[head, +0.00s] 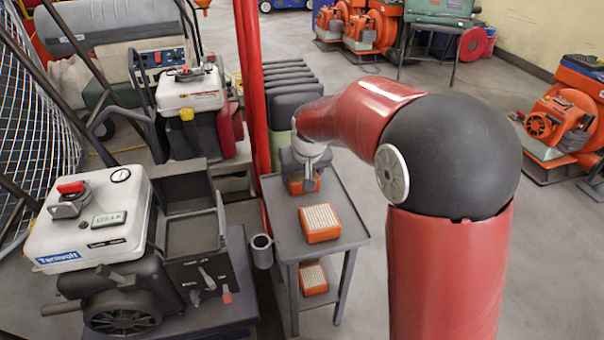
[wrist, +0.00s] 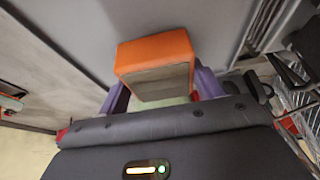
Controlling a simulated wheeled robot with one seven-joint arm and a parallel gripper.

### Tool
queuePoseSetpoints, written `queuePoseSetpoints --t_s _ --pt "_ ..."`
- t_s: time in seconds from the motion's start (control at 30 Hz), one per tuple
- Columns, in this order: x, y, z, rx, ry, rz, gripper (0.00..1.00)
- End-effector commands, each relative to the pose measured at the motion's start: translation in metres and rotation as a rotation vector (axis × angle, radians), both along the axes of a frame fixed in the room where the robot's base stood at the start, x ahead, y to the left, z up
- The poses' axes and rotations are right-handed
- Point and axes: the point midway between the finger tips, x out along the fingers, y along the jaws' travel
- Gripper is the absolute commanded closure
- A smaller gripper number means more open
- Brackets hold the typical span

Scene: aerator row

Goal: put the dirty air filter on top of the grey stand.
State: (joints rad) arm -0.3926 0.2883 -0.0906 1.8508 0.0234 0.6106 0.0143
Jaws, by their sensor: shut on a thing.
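My gripper (wrist: 163,95) is shut on an orange block-shaped air filter (wrist: 157,55), with a purple finger at each side of it. The filter's pleated face looks grey and dull in the wrist view. In the head view the held filter (head: 304,186) shows at the far end of the grey stand's top (head: 288,232), partly hidden by my gripper (head: 309,172). I cannot tell whether it touches the top. A second orange filter with pale, clean-looking pleats (head: 320,222) lies nearer on the same top. Another orange filter (head: 313,279) lies on the lower shelf.
A machine with a white tank (head: 92,215) and an open black box (head: 193,235) stands left of the stand. A small grey cup (head: 261,250) is at the stand's left edge. Red posts (head: 253,90) rise behind it. Open floor lies to the right.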

Motion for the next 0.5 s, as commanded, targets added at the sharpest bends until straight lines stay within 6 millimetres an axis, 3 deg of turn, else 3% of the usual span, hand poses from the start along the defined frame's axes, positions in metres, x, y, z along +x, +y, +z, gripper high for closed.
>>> queuePoseSetpoints --t_s 0.17,0.2,0.33,0.5 --pt "0.0 -0.0001 -0.0036 0.0 0.0 0.0 0.56" --pt "0.0 0.0 -0.0025 0.0 0.0 0.0 0.29" --pt "0.0 0.0 -0.0022 0.0 0.0 0.0 0.12" --pt "0.0 -0.0001 -0.0021 0.0 0.0 0.0 0.11"
